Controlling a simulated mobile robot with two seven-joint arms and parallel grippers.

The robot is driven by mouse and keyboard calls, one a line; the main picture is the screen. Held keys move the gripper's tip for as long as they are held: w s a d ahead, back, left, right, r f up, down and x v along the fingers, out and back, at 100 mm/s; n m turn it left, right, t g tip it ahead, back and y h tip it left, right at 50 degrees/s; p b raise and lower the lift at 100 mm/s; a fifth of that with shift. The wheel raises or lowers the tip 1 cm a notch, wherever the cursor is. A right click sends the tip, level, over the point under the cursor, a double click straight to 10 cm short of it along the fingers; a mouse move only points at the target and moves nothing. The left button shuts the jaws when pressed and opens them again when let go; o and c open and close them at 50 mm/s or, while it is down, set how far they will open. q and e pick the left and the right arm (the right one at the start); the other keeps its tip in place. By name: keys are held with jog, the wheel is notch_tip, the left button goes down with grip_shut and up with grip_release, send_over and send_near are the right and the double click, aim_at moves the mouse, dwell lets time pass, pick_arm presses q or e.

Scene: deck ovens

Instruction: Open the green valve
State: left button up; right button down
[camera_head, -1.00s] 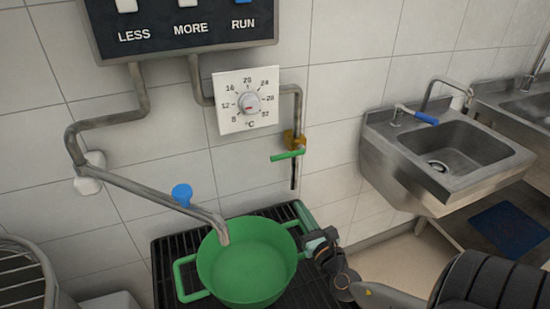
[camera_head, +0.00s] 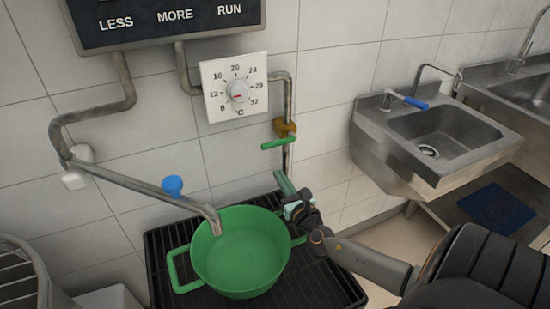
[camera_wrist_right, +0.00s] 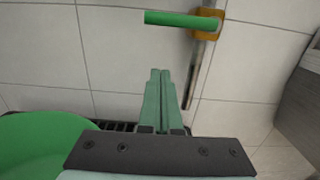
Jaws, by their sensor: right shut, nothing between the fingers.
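The green valve handle (camera_head: 278,143) is a bar on a brass valve body (camera_head: 285,127) at the lower end of the wall pipe. The handle lies roughly horizontal, crosswise to the pipe. It also shows at the top of the right wrist view (camera_wrist_right: 182,20). My right gripper (camera_head: 280,177) points up toward the valve from below and is apart from the handle. In the right wrist view its two fingers (camera_wrist_right: 160,72) are together with nothing between them. My left gripper is not in view.
A green pot (camera_head: 240,252) stands on a black grate (camera_head: 318,290) beside my right gripper, under a spout (camera_head: 212,220) with a blue knob (camera_head: 172,186). A temperature dial (camera_head: 237,91) is on the wall above. A steel sink (camera_head: 440,140) is at right.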

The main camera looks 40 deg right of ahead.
aim_at(278, 142)
pick_arm(q)
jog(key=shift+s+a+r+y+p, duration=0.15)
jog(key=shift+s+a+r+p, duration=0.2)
jog(key=shift+p, duration=0.3)
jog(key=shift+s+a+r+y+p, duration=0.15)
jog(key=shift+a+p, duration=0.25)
jog(key=shift+p, duration=0.2)
pick_arm(e)
jog(key=w+r, duration=0.2)
jog(key=w+d+r, duration=0.1)
jog(key=r, duration=0.1)
jog(key=shift+w+d, duration=0.1)
jog(key=shift+w, duration=0.3)
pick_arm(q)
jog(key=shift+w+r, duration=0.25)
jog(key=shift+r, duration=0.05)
pick_arm(e)
jog(key=shift+r+m, duration=0.45)
jog(key=shift+m, duration=0.15)
